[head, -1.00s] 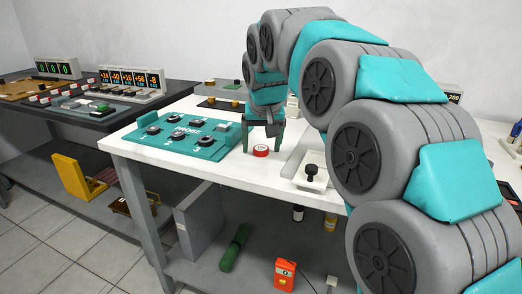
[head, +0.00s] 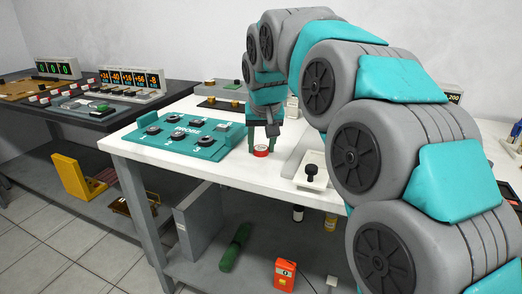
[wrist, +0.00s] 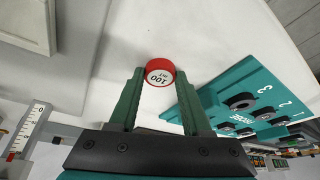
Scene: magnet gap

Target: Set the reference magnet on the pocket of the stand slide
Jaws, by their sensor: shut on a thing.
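The disc looks to be on or very close to the bench top. I cannot pick out the stand slide's pocket with certainty.
A teal board (head: 208,147) marked "PROBE" with several black round pieces lies left of my gripper. A white tray (head: 311,181) with a black knob stands to the right. A scale strip (wrist: 30,128) shows at lower left in the wrist view.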

